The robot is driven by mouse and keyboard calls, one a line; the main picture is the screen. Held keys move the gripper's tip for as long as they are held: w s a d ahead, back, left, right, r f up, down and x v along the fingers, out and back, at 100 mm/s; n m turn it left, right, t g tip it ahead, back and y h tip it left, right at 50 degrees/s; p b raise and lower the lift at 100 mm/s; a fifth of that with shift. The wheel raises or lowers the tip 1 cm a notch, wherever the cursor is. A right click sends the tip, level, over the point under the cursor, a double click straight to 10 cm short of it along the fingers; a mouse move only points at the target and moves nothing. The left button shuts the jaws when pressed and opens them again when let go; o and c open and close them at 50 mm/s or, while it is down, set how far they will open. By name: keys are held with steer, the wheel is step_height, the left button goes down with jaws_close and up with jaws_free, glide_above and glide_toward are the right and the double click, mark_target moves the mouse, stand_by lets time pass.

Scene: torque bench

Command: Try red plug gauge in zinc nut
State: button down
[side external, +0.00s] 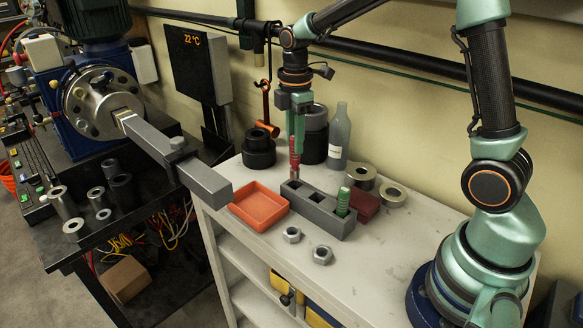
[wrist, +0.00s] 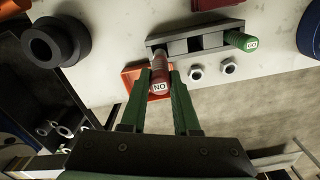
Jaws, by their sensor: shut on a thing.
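My gripper (side external: 296,148) is shut on the red plug gauge (side external: 294,165), which hangs upright, grey tip down, at the left end of the grey holder block (side external: 330,218). I cannot tell whether its tip is inside the left slot or just above it. In the wrist view the fingers (wrist: 159,76) grip the gauge (wrist: 158,87), labelled "NO". The green gauge (side external: 343,201) stands in the right slot; the middle slot is empty. Two silver-grey hex nuts (side external: 292,235) (side external: 323,254) lie flat before the block. I cannot tell which is zinc.
An orange tray (side external: 245,212) sits left of the block, with a grey steel bar (side external: 203,182) reaching in beside it. A dark red box (side external: 365,205) and metal rings (side external: 392,195) lie behind right. A bottle (side external: 339,137) and dark cylinders (side external: 258,152) stand at the back.

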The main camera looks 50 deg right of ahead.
steer(key=shift+r, duration=0.85)
steer(key=shift+a, duration=0.1)
steer(key=s+a, duration=0.7)
steer(key=a, duration=0.1)
steer(key=shift+s+a, duration=0.25)
steer(key=shift+a, duration=0.15)
steer(key=shift+f, duration=0.25)
steer(key=shift+f, duration=2.8)
steer(key=shift+f, duration=0.75)
stand_by(2.1)
